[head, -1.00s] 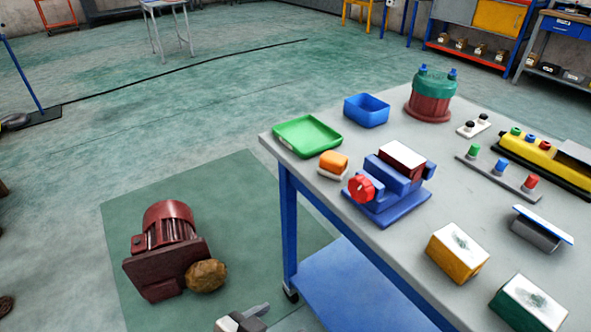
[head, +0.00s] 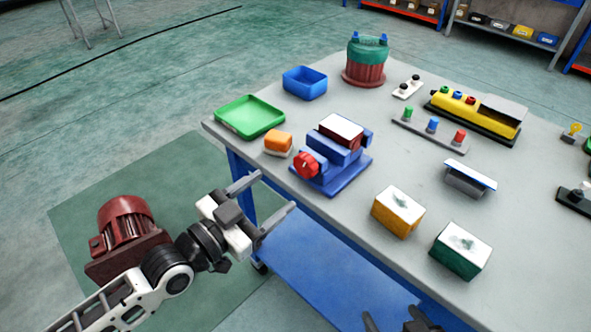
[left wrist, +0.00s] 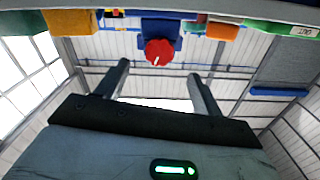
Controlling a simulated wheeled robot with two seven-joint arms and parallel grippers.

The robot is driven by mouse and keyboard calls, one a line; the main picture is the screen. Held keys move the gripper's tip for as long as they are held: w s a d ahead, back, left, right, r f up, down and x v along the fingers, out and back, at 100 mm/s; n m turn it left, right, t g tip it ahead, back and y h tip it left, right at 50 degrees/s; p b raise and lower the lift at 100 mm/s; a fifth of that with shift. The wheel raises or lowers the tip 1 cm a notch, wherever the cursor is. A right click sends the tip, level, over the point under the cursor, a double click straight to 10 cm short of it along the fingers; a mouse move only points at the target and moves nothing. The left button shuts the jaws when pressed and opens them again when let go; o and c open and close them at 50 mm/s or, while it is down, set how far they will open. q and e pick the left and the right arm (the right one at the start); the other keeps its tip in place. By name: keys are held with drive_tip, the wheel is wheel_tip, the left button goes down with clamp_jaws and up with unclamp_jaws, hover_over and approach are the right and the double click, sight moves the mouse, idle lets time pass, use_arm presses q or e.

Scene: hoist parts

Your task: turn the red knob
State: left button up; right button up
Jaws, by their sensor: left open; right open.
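The red knob (head: 308,165) is on the front left end of a blue vise-like fixture (head: 338,178) on the grey table. A dark red part with a white top sits in the fixture. My left gripper (head: 279,192) is open and empty, off the table's near left edge, left of and nearer than the knob, apart from it. In the left wrist view the red knob (left wrist: 158,52) shows beyond and between the open fingers (left wrist: 160,77). My right gripper (head: 402,326) is only partly in view at the bottom edge, empty, near the table's front side.
A green tray (head: 222,121), blue bin (head: 305,83) and orange block (head: 278,141) stand near the fixture. Yellow (head: 396,216) and green (head: 458,257) blocks lie to its right. A dark red motor (head: 124,230) is on the floor mat. The table's near edge lies between my left gripper and the knob.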

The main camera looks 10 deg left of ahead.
sight(302, 170)
use_arm(q)
drive_tip(key=x, duration=0.7)
drive_tip(key=shift+w+d, duration=0.2)
drive_tip(key=shift+w, duration=0.05)
drive_tip(key=c, duration=1)
